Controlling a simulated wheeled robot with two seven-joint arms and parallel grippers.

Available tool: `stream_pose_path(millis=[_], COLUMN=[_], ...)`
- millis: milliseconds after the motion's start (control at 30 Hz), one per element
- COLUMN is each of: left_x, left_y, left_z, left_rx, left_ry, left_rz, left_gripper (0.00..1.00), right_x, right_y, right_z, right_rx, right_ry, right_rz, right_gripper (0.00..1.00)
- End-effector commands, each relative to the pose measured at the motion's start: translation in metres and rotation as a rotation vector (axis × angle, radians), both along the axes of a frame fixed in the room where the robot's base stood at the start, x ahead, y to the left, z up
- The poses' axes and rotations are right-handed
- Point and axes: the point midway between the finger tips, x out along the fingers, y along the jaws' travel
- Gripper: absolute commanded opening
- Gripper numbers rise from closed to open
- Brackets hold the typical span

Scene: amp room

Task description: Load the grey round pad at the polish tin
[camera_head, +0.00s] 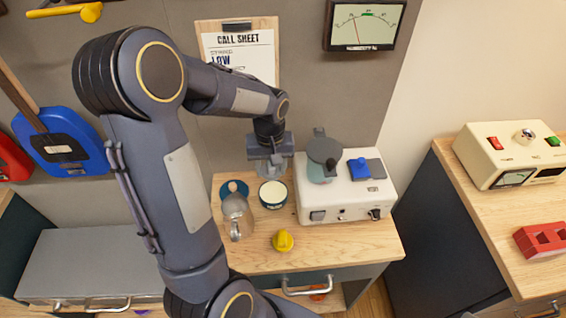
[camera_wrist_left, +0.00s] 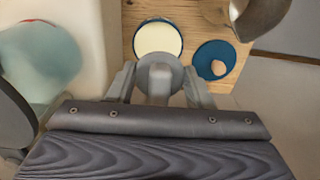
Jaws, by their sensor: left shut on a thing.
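My left gripper (camera_head: 270,165) points down just behind the polish tin (camera_head: 272,195), an open, dark-rimmed round tin of cream polish on the wooden top. In the left wrist view, my left gripper's fingers (camera_wrist_left: 158,88) are shut on the grey round pad (camera_wrist_left: 160,64) by its block-like grip. The pad's edge overlaps the near rim of the polish tin (camera_wrist_left: 158,36) there. I cannot tell whether the pad touches the tin; most of the polish surface shows clear. The pad is hard to make out in the head view. My right gripper is not in view.
A blue lid (camera_head: 235,188) with a knob lies left of the tin, beside a metal jug (camera_head: 236,215). A yellow object (camera_head: 283,241) lies in front.

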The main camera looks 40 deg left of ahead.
Motion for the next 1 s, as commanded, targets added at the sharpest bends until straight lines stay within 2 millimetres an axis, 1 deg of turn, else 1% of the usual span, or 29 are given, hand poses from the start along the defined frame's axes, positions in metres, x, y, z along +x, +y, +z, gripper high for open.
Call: stream_pose_path(millis=[33,100,433,800,900,1000], left_x=[0.0,0.0,0.0,-0.001,-0.001,0.0], left_y=[0.0,0.0,0.0,0.0,0.0,0.0], left_z=[-0.01,-0.017,-0.032,-0.071,-0.078,-0.082], left_rx=[0.0,-0.001,-0.001,-0.001,-0.001,-0.001], left_ry=[0.001,0.001,-0.001,0.001,0.001,0.0], left_rz=[0.001,0.0,0.0,0.0,0.0,0.0], left_gripper=[0.28,0.28,0.28,0.28,0.28,0.28], right_x=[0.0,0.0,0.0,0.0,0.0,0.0], right_y=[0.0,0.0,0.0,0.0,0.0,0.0], right_z=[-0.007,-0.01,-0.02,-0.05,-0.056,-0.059], right_rx=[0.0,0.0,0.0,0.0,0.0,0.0], right_ry=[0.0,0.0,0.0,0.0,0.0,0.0], right_rz=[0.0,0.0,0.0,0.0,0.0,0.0], right_gripper=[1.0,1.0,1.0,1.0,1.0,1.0])
